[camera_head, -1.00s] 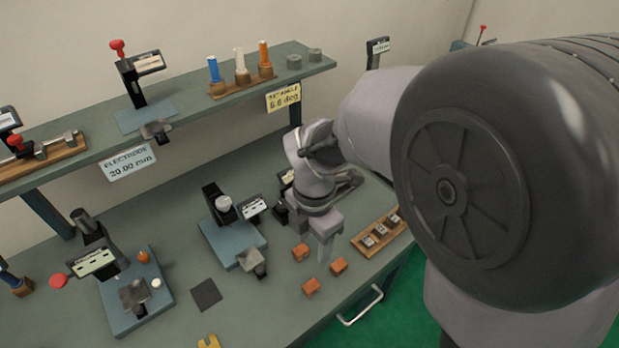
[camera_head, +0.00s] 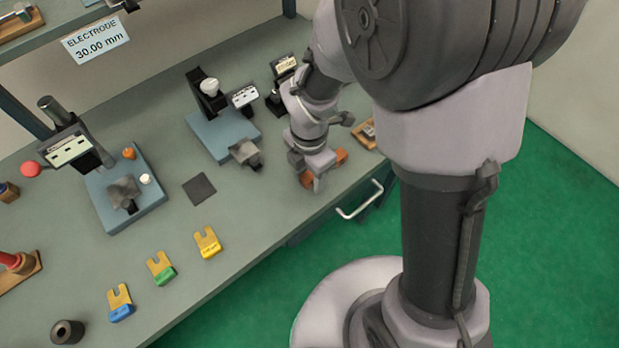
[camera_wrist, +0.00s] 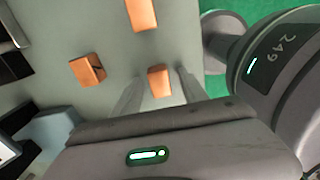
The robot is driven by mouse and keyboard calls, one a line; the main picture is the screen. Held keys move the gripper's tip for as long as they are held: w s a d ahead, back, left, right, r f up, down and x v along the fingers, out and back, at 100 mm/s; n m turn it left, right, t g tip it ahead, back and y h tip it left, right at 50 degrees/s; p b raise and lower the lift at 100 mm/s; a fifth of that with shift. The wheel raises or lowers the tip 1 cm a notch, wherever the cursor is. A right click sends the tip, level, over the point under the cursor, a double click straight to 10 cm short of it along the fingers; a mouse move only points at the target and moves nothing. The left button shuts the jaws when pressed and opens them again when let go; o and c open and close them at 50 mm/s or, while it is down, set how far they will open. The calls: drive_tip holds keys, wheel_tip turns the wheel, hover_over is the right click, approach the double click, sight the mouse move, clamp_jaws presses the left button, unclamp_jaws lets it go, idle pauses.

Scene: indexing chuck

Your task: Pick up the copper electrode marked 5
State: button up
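Three copper-coloured electrode blocks lie on the bench near its front edge. In the wrist view one block (camera_wrist: 159,81) sits between the two fingers of my gripper (camera_wrist: 160,88), with a gap showing on each side. A second block (camera_wrist: 88,69) lies to the left and a third block (camera_wrist: 142,14) lies at the top. No number is readable on any of them, so I cannot tell which is marked 5. In the head view my gripper (camera_head: 317,184) points down among the blocks and partly hides them; one block (camera_head: 341,156) shows at its right.
A blue-based fixture (camera_head: 222,135) stands left of my gripper, with a dark square pad (camera_head: 199,189) on the bench beside it. Yellow, green and blue-ended forks lie along the front. A drawer handle (camera_head: 361,200) juts from the bench front.

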clamp_jaws()
drive_tip(key=shift+r, duration=0.15)
